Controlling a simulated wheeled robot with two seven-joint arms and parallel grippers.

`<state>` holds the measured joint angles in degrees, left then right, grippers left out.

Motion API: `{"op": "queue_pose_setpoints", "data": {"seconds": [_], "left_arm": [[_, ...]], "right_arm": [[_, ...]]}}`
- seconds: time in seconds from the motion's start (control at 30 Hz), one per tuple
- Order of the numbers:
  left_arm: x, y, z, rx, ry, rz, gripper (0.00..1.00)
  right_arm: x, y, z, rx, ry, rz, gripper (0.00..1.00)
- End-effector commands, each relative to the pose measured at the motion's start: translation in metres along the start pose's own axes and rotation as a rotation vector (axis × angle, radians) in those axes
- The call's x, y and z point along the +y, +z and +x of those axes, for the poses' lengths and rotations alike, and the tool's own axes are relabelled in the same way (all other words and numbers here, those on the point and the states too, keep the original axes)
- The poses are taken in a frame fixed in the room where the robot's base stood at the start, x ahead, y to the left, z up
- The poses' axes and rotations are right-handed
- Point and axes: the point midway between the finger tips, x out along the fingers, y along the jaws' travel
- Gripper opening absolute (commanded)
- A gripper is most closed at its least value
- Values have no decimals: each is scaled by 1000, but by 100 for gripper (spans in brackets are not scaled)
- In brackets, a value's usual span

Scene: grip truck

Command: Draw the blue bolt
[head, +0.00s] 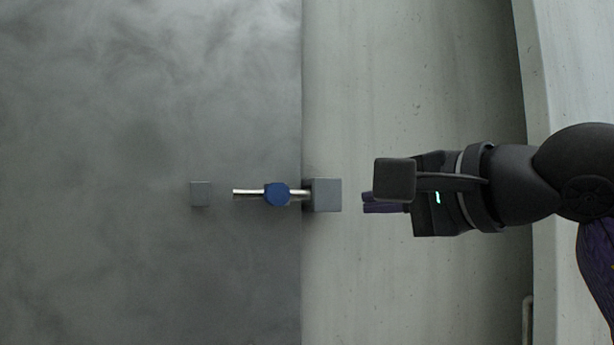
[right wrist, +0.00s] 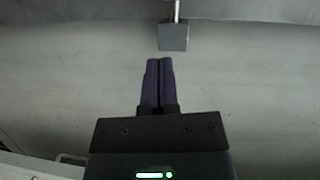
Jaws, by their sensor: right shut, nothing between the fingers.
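The blue bolt has a blue knob (head: 277,195) on a silver rod (head: 244,192). The rod's right end meets a grey block (head: 326,195) at the edge between the dark panel and the pale surface. A smaller grey block (head: 201,194) sits on the dark panel, apart from the rod's left end. My right gripper (head: 368,202) is shut and empty, just right of the larger block and not touching it. In the right wrist view its purple fingers (right wrist: 159,82) are together, below the grey block (right wrist: 173,37). The blue knob is out of that view. My left gripper is not in view.
The dark grey panel (head: 120,270) fills the left of the head view. The pale surface (head: 410,290) beside it is mostly bare. A small handle-like bar (head: 527,318) shows at the lower right.

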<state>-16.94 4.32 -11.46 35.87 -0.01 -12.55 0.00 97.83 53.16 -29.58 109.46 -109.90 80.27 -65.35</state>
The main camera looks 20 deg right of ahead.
Motion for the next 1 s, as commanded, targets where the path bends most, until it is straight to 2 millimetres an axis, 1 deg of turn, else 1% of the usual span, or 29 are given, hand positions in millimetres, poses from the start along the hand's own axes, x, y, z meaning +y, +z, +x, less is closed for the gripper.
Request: {"op": "queue_pose_setpoints", "data": {"seconds": [0.03, 0.1, 0.2, 0.47, 0.57, 0.93, 1.0], "left_arm": [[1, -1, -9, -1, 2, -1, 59], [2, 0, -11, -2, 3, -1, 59], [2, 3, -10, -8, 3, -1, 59], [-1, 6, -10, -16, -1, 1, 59], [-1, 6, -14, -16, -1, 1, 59], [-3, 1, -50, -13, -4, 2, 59], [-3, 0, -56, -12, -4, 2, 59]], "right_arm": [[-16, -4, -11, 44, -20, -47, 0], [-22, -6, -19, 86, -34, -89, 0], [-22, -8, -22, 104, -38, -104, 0], [-22, -7, -19, 99, -37, -99, 0], [-23, -8, -9, 97, -35, -97, 0], [-30, -16, 70, 95, -33, -94, 0], [-29, -14, 82, 93, -35, -97, 0]]}}
